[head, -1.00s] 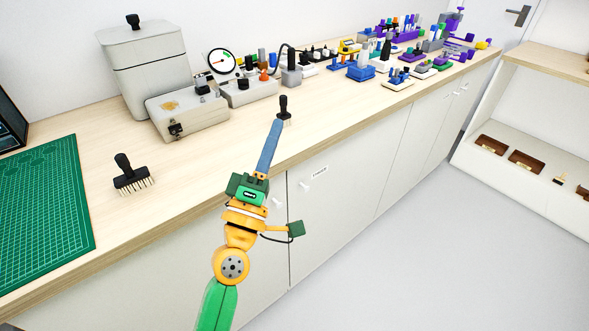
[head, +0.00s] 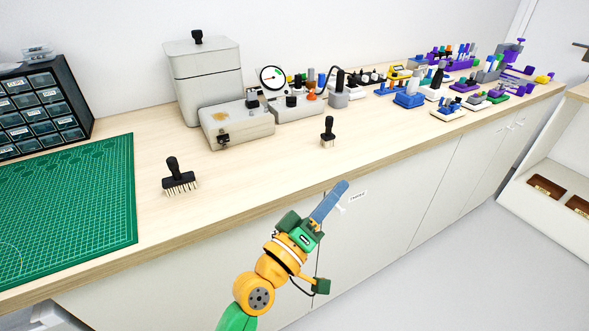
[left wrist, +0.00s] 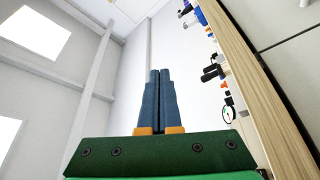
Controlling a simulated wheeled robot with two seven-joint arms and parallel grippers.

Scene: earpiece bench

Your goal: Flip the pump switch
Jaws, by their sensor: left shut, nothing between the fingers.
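I cannot tell for sure which fitting is the pump switch. My left gripper (head: 344,186) is shut and empty, in front of the bench's front edge, well apart from the boxes. Its closed blue fingers show in the left wrist view (left wrist: 160,74). My right gripper is out of view.
Two black-handled pin tools (head: 179,178) (head: 327,133) stand on the bench (head: 245,190). A green mat (head: 80,205), a drawer cabinet (head: 42,108) and a tall lidded bin (head: 205,75) are at left. Small fixtures crowd the bench's far right. The front-middle bench top is clear.

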